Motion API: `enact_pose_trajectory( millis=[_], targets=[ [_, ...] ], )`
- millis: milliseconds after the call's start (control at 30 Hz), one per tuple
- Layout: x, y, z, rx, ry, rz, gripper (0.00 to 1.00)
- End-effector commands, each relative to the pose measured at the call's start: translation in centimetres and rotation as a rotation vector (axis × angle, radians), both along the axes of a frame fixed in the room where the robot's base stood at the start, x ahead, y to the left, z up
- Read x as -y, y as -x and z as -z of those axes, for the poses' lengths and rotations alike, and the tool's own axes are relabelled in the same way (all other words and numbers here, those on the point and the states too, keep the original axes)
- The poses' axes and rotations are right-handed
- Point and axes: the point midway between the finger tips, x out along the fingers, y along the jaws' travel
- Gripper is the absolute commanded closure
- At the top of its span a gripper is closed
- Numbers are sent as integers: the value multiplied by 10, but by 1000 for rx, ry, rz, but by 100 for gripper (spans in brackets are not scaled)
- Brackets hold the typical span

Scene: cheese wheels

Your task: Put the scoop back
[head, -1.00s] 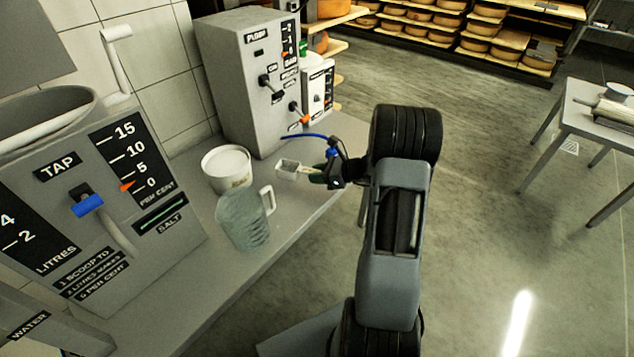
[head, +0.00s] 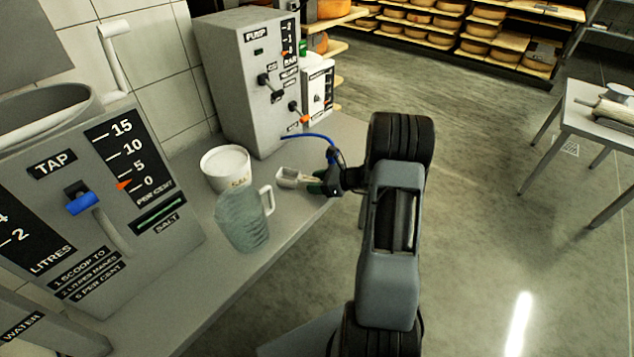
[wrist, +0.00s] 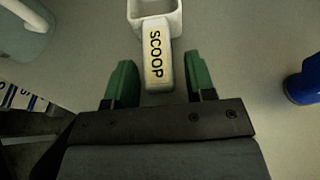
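The white scoop (head: 291,177) lies on the grey counter (head: 262,292), near its right edge. In the wrist view the scoop's handle (wrist: 158,58), marked SCOOP, points toward me between the green fingers, with a gap on each side. My gripper (head: 322,183) is open around the handle's end; it also shows in the wrist view (wrist: 160,66). The scoop's bowl is cut off by the top of the wrist view. A white tub (head: 226,172) with a salt label stands left of the scoop, its lower part partly behind the jug.
A clear jug (head: 242,222) with a handle stands in front of the tub. The tap and salt unit (head: 112,215) is at left, the pump unit (head: 243,85) behind. A blue hose (head: 308,136) arches near my gripper. Open floor lies to the right.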

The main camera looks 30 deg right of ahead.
Motion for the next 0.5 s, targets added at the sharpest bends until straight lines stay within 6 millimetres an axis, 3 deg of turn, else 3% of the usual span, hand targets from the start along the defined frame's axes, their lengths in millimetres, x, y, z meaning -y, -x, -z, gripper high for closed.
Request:
enact_pose_trajectory(
  millis=[333, 500],
  targets=[
    [0, 0, -7, 1, 1, 0, 47],
    [18, 16, -15, 1, 1, 4, 47]
  ],
)
